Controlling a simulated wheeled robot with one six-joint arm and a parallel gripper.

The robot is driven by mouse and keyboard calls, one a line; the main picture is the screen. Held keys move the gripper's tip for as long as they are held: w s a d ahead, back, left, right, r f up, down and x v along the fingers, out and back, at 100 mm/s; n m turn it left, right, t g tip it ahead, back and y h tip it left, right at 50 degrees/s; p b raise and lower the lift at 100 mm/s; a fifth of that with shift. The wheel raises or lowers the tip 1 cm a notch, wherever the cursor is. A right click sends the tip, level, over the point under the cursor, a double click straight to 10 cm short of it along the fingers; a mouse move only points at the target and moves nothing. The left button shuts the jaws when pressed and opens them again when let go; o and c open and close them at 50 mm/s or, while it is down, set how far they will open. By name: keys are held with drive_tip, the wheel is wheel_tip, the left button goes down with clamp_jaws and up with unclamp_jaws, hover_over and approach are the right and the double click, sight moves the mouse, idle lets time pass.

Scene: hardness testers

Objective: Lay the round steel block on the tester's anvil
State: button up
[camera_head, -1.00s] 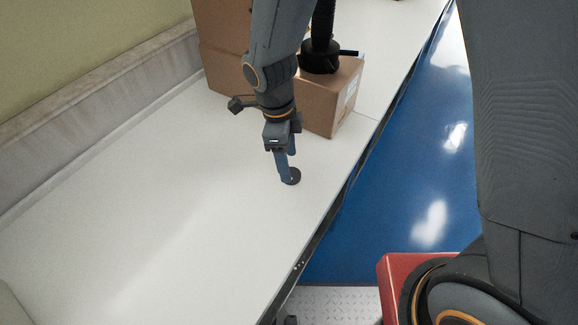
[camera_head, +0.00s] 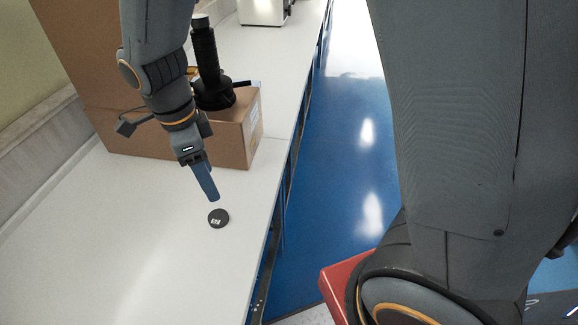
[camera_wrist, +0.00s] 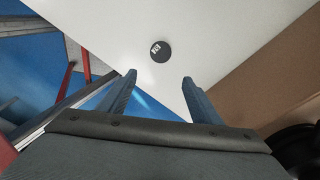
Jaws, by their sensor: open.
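The round steel block (camera_head: 218,218) is a dark flat disc with a small white mark on top. It lies flat on the white bench, near its right edge. In the wrist view the block (camera_wrist: 160,51) shows beyond the fingertips, between their lines. My gripper (camera_head: 213,197) is open and empty, its fingers pointing down just behind the block and apart from it. Both fingers also show in the wrist view (camera_wrist: 159,79) with a clear gap. A white machine (camera_head: 264,12), cut off at the top, stands far back; I cannot tell whether it is the tester. No anvil is clearly visible.
A cardboard box (camera_head: 240,135) stands behind my gripper with a black ribbed column (camera_head: 206,60) on a round base on top. A taller carton (camera_head: 85,60) stands behind left. The white bench (camera_head: 120,240) is clear in front. Blue floor (camera_head: 335,180) lies right.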

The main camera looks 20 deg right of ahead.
drive_tip(key=s+d+n, duration=0.2)
drive_tip(key=d+n, duration=0.6)
drive_tip(key=d, duration=0.2)
drive_tip(key=s+d+n+t+y, duration=0.1)
drive_tip(key=s+d+n, duration=0.2)
drive_tip(key=d+n, duration=0.6)
drive_tip(key=shift+d, duration=0.35)
